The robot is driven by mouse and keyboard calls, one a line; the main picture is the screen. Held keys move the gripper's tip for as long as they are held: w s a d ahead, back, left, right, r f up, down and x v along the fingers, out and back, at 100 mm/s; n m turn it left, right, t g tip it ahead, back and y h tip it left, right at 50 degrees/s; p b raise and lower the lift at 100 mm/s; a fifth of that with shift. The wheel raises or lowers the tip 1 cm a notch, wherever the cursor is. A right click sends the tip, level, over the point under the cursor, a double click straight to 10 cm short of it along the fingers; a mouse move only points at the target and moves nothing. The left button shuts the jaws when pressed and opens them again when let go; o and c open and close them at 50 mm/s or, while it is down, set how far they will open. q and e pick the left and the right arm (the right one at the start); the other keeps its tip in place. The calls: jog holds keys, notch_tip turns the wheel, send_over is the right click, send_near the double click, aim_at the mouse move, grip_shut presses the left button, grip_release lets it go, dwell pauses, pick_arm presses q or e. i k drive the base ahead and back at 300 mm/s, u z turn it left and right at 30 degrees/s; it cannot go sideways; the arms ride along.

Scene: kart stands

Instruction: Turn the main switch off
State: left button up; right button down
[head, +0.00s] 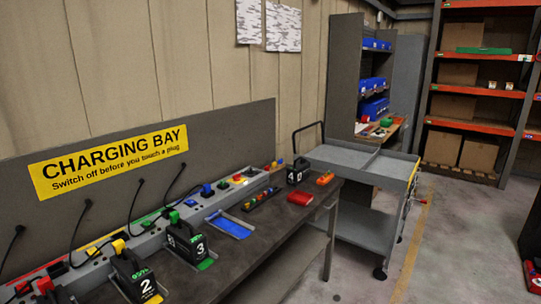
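A small red knob on a yellow plate (238,178) sits toward the far end of the grey charging strip (213,204). It looks like the main switch; its position is too small to read. The strip runs along the back of the dark bench (262,237), under a yellow "CHARGING BAY" sign (108,161) that says to switch off before touching a plug. Black cables run from the back panel to coloured plugs along the strip. Neither of my grippers is in view.
Black batteries marked 2 (133,277) and 3 (186,244) stand on the bench, before an empty blue tray (230,227). Another battery (297,172) and a red box (300,198) are at the far end.

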aim_at(236, 178)
jog(key=z, duration=0.7)
jog(key=i, duration=0.95)
jog(key=z, duration=0.55)
